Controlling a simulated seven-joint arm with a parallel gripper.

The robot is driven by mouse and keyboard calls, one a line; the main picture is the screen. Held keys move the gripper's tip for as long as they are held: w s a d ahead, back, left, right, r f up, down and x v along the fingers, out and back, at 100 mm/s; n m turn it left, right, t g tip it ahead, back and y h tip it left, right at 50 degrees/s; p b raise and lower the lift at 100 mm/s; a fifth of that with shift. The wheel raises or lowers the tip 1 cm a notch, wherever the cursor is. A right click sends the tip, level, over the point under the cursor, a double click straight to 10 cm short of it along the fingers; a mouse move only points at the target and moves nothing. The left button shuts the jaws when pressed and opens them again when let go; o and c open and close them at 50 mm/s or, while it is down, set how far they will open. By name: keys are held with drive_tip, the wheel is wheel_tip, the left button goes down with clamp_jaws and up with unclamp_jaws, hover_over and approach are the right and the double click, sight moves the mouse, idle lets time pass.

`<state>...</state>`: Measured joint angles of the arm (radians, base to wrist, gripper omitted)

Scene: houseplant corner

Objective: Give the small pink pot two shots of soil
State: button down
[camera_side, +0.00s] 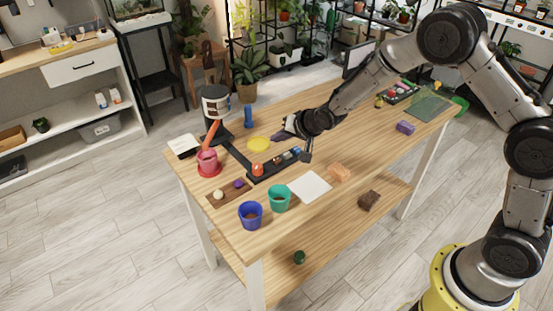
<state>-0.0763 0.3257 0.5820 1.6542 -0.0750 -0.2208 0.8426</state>
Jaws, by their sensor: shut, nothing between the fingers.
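The small pink pot (208,163) stands upright on a red saucer (217,170) at the left of the table. Behind it a dispenser with a white canister (215,102) stands on a dark base, and its orange-red chute (211,133) slopes down toward the pot. A dark control bar (258,178) with several coloured buttons, including an orange one (257,169), runs to the right of the pot. My gripper (281,135) is shut and empty, behind and above the bar's right half, apart from the pot. The soil inside the pot is too small to tell.
A blue pot (250,214) and a green pot (279,197) stand at the front edge, beside a white sheet (309,187) and an orange block (340,172). The table's right-middle is mostly clear.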

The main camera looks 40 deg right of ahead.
sight(278, 161)
idle(0.9)
wheel_tip(278, 161, up, 4)
drive_tip(key=shift+f, duration=0.1)
drive_tip(key=shift+f, duration=4.4)
drive_tip(key=shift+f, duration=0.15)
drive_tip(key=shift+f, duration=0.25)
